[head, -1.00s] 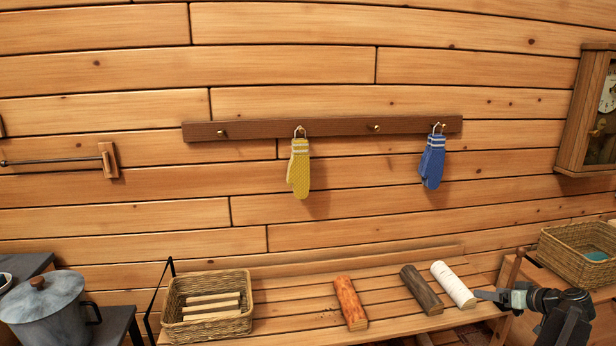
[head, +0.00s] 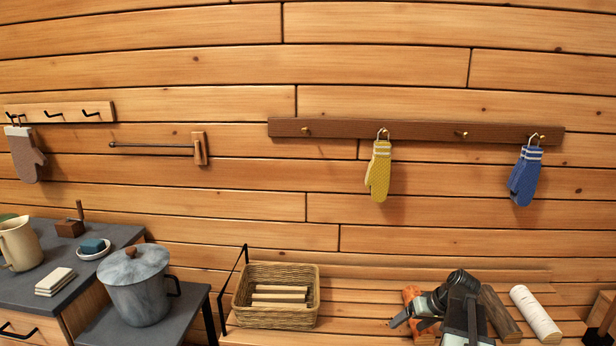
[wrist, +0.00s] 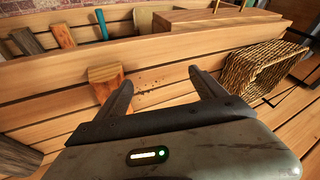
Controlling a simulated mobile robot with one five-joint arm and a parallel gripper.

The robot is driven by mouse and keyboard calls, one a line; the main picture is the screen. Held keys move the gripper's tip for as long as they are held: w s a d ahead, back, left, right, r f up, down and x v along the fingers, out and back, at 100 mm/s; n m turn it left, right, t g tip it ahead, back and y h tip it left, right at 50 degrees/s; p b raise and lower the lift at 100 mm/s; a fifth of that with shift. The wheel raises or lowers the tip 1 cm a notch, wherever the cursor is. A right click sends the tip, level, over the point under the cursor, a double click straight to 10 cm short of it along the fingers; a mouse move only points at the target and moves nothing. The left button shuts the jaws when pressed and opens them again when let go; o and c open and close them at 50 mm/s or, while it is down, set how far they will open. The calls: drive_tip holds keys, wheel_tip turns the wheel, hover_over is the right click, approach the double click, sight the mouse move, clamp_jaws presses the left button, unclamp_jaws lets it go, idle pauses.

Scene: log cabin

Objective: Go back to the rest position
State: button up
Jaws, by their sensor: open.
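My gripper (head: 402,318) is in the lower part of the head view, low over the slatted bench (head: 350,318). Its jaws are open and point left, with nothing seen between them. In the wrist view, the two dark fingers of my gripper (wrist: 155,80) stand apart over bare slats. My arm partly covers the orange log (head: 413,296) in the head view. A dark log (head: 500,315) and a white log (head: 536,314) lie to the right of my arm.
A wicker basket (head: 275,320) holding wooden sticks stands on the bench, left of my gripper. A lidded grey pot (head: 140,295) is further left. A yellow mitt (head: 378,172) and a blue mitt (head: 525,177) hang from a wall rack (head: 420,131). The wall between is clear.

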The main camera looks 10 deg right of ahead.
drive_tip(key=s+a+f+n+g+h, duration=0.1)
drive_tip(key=a+g+h, duration=0.1)
drive_tip(key=a, duration=1.3)
drive_tip(key=s+a+f+n+g+h, duration=0.1)
drive_tip(key=s+a+f+g, duration=0.1)
drive_tip(key=a, duration=1.4)
wheel_tip(320, 180, down, 10)
drive_tip(key=s+b, duration=0.2)
drive_tip(key=b, duration=0.8)
wheel_tip(320, 180, up, 32)
drive_tip(key=p, duration=3.2)
drive_tip(key=shift+d+g, duration=0.25)
drive_tip(key=shift+g, duration=0.15)
drive_tip(key=shift+r, duration=0.1)
